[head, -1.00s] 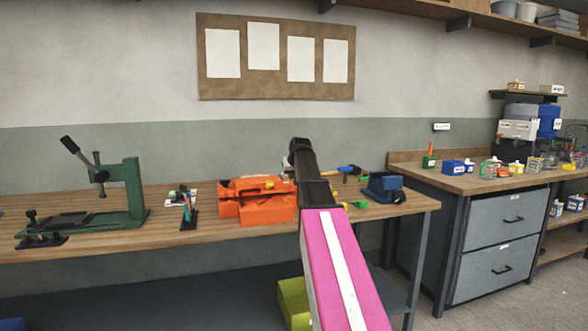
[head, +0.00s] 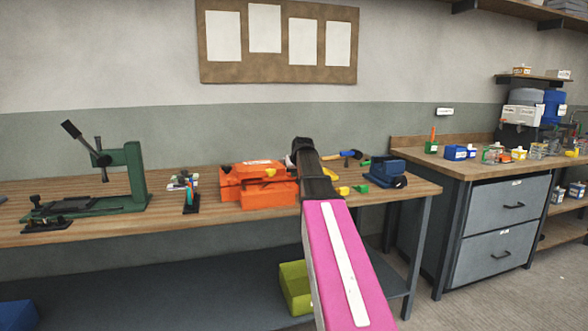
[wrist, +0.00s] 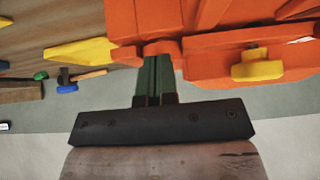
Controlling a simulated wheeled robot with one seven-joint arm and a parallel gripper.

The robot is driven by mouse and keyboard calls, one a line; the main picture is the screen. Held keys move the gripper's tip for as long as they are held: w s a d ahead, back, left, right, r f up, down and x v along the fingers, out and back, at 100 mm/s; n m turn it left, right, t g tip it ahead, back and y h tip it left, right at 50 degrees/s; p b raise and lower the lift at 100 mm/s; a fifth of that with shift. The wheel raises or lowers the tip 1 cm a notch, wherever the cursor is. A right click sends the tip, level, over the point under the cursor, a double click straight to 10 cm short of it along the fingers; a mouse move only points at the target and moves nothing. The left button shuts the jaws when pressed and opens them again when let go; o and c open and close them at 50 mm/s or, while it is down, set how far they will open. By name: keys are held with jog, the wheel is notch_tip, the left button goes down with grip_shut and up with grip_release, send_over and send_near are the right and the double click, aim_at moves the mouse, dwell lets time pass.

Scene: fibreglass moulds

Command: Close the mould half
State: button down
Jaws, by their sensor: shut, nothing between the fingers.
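The orange mould (head: 255,194) sits on the wooden bench, just left of my arm in the head view. It has a lower block and an upper orange part with a pale label and a yellow piece; how far apart the halves stand is hard to tell. In the wrist view the orange mould (wrist: 210,58) fills the upper right, with a yellow knob (wrist: 258,67) on its face. My gripper (wrist: 157,63) is shut and empty, its fingertips close to an orange lug at the mould's edge; contact cannot be told. In the head view my arm hides the fingers.
A green press (head: 130,178) stands left on the bench (head: 170,222). A small coloured tool stand (head: 190,197) is between press and mould. A blue device (head: 383,173) and a blue-headed hammer (head: 350,154) lie right of my arm. A yellow wedge (wrist: 80,53) lies beside the mould.

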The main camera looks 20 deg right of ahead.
jog(key=shift+s+f, duration=0.1)
jog(key=shift+f, duration=0.45)
